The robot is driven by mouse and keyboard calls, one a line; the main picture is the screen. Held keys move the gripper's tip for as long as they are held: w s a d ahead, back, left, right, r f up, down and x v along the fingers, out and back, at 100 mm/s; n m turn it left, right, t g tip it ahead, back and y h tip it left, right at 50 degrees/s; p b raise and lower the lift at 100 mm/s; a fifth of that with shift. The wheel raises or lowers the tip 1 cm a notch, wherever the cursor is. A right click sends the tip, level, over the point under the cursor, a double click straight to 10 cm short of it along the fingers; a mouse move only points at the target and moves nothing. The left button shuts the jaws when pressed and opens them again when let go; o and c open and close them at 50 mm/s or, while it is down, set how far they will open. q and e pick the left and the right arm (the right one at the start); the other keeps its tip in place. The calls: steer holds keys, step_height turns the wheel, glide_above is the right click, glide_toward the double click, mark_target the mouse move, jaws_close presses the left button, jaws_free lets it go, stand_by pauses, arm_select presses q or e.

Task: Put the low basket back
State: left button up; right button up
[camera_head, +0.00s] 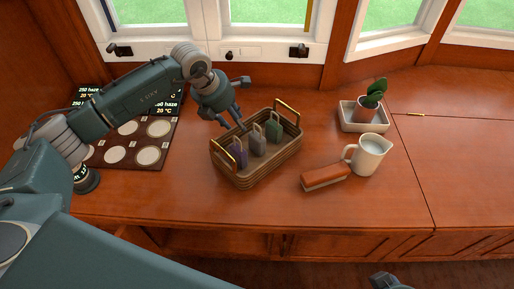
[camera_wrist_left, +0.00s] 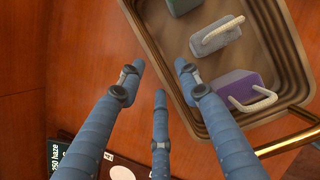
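The low basket (camera_head: 262,174) is brown and ribbed with a brass handle at each end. It stands on the wooden counter and holds a purple, a grey and a green block, each with a pale loop. In the left wrist view the basket (camera_wrist_left: 292,50) fills the upper right. My left gripper (camera_head: 234,122) is above the basket's left back side, fingers pointing down. In the wrist view its three fingers (camera_wrist_left: 158,78) are spread and empty, one overlapping the basket's rim. A dark part at the bottom edge, likely my right gripper (camera_head: 388,281), is mostly cut off.
A dark board with pale discs (camera_head: 128,150) lies left of the basket. To the right are a brown brush-like block (camera_head: 325,177), a white pitcher (camera_head: 367,156) and a potted plant (camera_head: 370,105) in a white tray (camera_head: 352,121). Counter at the far right is clear; windows line the back.

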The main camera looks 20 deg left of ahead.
mark_target(240, 138)
arm_select(q)
steer(key=x, duration=0.2)
steer(key=b+x, duration=0.1)
steer(key=x, duration=0.1)
steer(key=shift+w+a+f, duration=0.15)
steer(key=shift+w+f, duration=0.05)
steer(key=shift+f, duration=0.1)
steer(key=c, duration=0.9)
steer(key=shift+r, duration=0.15)
jaws_close()
